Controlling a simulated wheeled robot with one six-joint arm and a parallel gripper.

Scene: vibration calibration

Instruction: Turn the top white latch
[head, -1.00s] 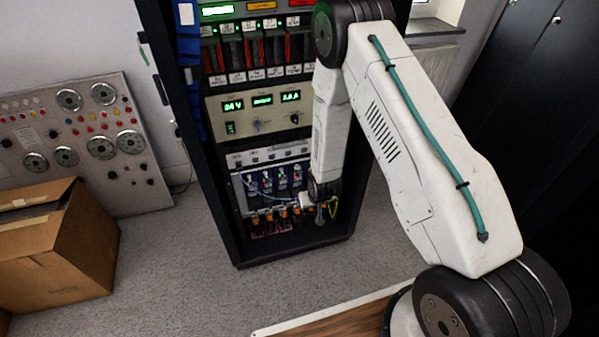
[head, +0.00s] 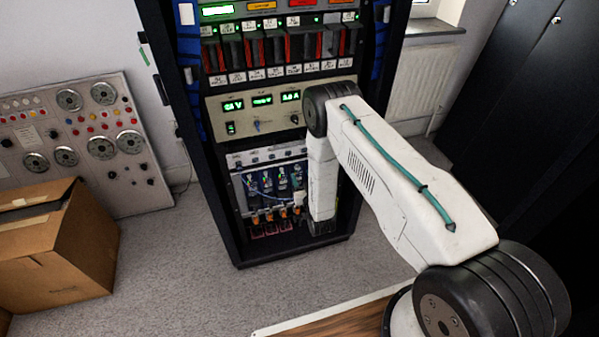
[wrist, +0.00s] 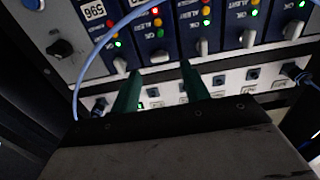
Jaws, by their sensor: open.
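In the wrist view, a row of blue modules (wrist: 152,28) carries red, yellow and green lights, with white latches along their lower edge. One white latch (wrist: 160,57) lies between and just beyond the fingertips of my gripper (wrist: 160,68). Another white latch (wrist: 202,47) is to its right, and one (wrist: 120,65) is to its left. My gripper's two green fingers are apart with nothing held; I cannot tell if they touch the panel. I cannot tell which latch is the top one. In the head view, the modules (head: 268,182) sit low in the rack, partly behind my arm.
A blue cable (wrist: 88,55) arcs across the panel left of my fingers. A black knob (wrist: 60,48) and a lower strip of sockets (wrist: 221,80) are close by. In the head view, the dark rack (head: 190,110) frames the panel; a cardboard box (head: 55,250) stands left.

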